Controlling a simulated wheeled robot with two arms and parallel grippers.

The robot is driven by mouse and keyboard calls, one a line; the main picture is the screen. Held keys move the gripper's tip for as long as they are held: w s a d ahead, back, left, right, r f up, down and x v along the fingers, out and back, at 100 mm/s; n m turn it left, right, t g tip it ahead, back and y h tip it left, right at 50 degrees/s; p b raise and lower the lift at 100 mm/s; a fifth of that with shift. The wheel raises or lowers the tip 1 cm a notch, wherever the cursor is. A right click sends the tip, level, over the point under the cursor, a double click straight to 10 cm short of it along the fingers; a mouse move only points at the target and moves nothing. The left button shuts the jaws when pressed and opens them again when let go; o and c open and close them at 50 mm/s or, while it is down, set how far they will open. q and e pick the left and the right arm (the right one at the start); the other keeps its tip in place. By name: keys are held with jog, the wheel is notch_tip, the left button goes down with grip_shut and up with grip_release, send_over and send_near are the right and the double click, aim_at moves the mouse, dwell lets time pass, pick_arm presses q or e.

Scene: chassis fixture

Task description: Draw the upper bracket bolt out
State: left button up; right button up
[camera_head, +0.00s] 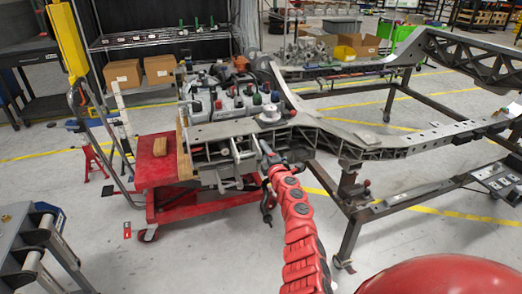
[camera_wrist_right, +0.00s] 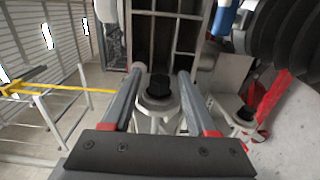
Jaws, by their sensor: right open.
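My right gripper (camera_wrist_right: 160,75) is open in the right wrist view, one finger on each side of a bolt with a black head (camera_wrist_right: 158,88). The head sits in a pale round collar on a light bracket (camera_wrist_right: 157,122), and I see gaps between it and both fingers. A second dark bolt head (camera_wrist_right: 245,114) shows to the right, outside the fingers. In the head view my right gripper (camera_head: 264,150) is at the front of the chassis frame (camera_head: 340,135), beside the bracket (camera_head: 228,152); the bolts are too small to tell apart there. My left gripper is not in view.
Bottles and parts (camera_head: 240,95) crowd the area behind the bracket. A yellow post (camera_head: 68,40) stands at the left.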

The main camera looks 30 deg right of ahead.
jog(key=shift+b+x, duration=0.7)
jog(key=shift+x, duration=0.95)
grip_shut()
dwell(0.4)
